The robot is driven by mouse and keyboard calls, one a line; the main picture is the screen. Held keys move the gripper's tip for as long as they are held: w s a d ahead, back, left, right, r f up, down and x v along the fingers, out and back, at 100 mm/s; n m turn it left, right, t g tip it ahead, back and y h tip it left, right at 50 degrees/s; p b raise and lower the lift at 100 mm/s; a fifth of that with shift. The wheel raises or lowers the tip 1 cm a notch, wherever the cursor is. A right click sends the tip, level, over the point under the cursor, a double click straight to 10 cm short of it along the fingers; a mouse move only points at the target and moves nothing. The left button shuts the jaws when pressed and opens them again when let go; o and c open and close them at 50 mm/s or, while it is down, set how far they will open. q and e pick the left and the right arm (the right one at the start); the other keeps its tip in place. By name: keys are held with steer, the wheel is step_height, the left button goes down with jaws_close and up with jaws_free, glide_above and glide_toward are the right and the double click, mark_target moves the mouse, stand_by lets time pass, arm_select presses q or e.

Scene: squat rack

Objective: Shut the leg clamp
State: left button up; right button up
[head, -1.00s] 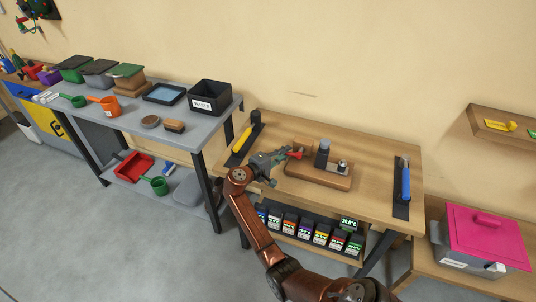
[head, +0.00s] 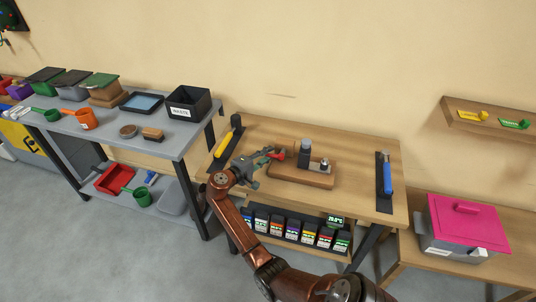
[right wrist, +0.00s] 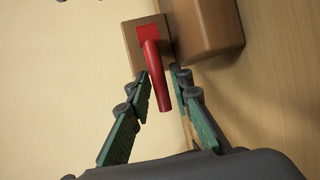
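A wooden fixture (head: 301,178) with a grey cylinder (head: 305,150) stands on the wooden table. A red lever (head: 279,152) sits at its left end, and I take it as the leg clamp's handle. In the right wrist view the red lever (right wrist: 152,80) is mounted on a small wooden block (right wrist: 134,42) beside a larger brown block (right wrist: 207,25). My right gripper (head: 268,157) is at the lever. Its green fingers (right wrist: 160,78) are open, one on each side of the lever's free end; contact is not clear. My left gripper is out of view.
A yellow-handled tool (head: 229,135) lies left and a blue-handled tool (head: 386,180) right on the table (head: 350,200). Several labelled boxes (head: 292,228) sit below the top. A grey bench (head: 105,125) with a waste bin (head: 188,103) stands left, a pink-lidded box (head: 468,220) right.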

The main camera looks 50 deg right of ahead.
steer(key=a, duration=0.4)
steer(key=a+r, duration=0.1)
steer(key=a, duration=0.2)
steer(key=a+r, duration=0.1)
steer(key=a, duration=0.3)
steer(key=shift+w+a+r, duration=0.1)
steer(key=shift+w+a, duration=0.1)
steer(key=shift+a, duration=0.15)
steer(key=shift+r, duration=0.1)
